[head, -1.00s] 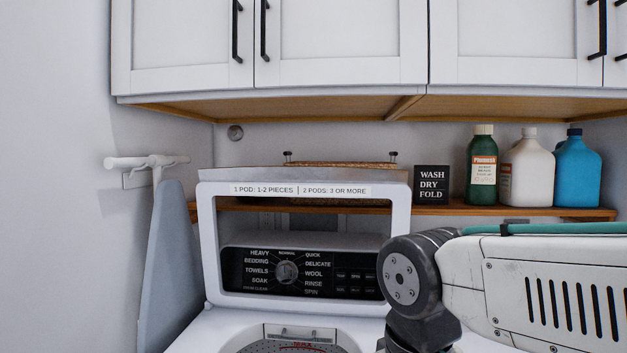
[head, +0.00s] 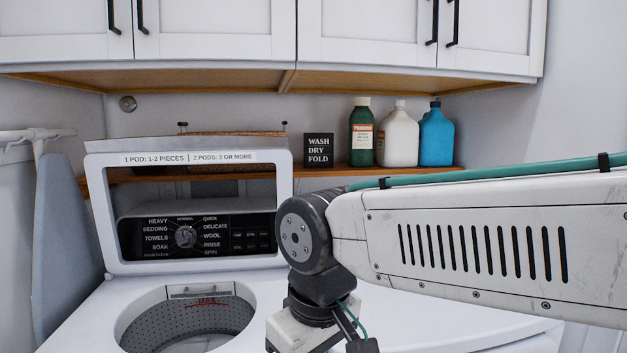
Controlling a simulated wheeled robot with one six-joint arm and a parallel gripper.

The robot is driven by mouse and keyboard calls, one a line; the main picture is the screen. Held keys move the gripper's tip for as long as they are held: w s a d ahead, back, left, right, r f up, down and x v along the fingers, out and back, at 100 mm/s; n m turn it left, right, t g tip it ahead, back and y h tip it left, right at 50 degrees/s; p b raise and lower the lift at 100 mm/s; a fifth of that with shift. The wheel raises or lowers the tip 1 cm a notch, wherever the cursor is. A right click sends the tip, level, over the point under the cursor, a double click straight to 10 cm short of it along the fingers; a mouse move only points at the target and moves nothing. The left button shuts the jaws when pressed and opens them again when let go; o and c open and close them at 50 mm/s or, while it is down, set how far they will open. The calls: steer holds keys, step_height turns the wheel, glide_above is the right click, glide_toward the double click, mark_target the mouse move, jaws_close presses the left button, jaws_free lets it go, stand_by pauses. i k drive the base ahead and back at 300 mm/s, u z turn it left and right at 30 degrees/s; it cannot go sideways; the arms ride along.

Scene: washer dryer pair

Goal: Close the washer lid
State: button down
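The washer lid (head: 284,215) is a white frame with a clear window and a pod label along its top edge. It stands open and upright at the back of the washer (head: 85,318). The control panel (head: 190,236) shows through its window. The washer's round drum opening (head: 190,318) lies uncovered in front of the lid. My arm reaches in from the right, and its wrist is in front of the lid's lower right corner, to the right of the drum. My gripper's fingertips are not visible; the wrist end runs down to the bottom of the picture.
A wooden shelf (head: 345,172) behind holds a WASH DRY FOLD sign (head: 318,150), a green bottle (head: 361,132), a white jug (head: 398,138) and a blue jug (head: 437,137). White cabinets (head: 215,30) hang above. An ironing board (head: 62,240) stands at the left.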

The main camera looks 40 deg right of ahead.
mark_target(167, 202)
steer(key=k, duration=0.1)
steer(key=z, duration=1.15)
steer(key=i, duration=0.55)
steer(key=u, duration=0.4)
